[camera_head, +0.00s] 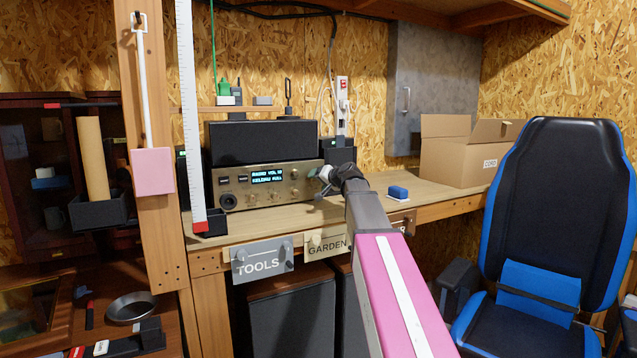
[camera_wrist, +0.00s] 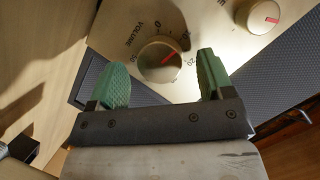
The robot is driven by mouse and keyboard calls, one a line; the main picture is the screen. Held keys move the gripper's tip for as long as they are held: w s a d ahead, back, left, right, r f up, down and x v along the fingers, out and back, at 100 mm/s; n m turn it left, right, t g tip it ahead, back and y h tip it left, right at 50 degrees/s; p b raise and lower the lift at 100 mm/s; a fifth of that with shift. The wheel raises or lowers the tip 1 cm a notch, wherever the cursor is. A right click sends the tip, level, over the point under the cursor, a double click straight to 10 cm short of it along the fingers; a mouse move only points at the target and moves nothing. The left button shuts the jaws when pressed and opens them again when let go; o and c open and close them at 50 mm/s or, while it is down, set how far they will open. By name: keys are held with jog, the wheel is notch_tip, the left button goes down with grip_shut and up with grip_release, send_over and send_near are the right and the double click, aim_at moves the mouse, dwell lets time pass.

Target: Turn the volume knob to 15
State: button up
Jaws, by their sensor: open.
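My gripper (camera_wrist: 160,66) is open, with one green finger on each side of the knob; contact is not visible. In the head view my gripper (camera_head: 323,178) is at the right end of the radio's front and hides the knob. The radio (camera_head: 232,176) is brass-coloured, with a lit display (camera_head: 267,176) that reads RADIO VOL and a small, unclear number.
A second knob with a red mark (camera_wrist: 262,15) is close by, up and right in the wrist view. A blue block (camera_head: 398,192) and a cardboard box (camera_head: 458,160) are on the bench right of my arm. A blue-black chair (camera_head: 560,190) stands at right.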

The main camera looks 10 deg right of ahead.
jog(key=shift+w+a+f, duration=0.15)
jog(key=shift+w+a, duration=0.05)
jog(key=shift+w, duration=0.15)
jog(key=c, duration=0.9)
jog(key=m+y, duration=0.2)
jog(key=m, duration=0.2)
jog(key=shift+d+f, duration=0.1)
jog(key=o, duration=0.9)
jog(key=v, duration=1)
jog(key=shift+s+d, duration=0.2)
jog(key=shift+s, duration=0.15)
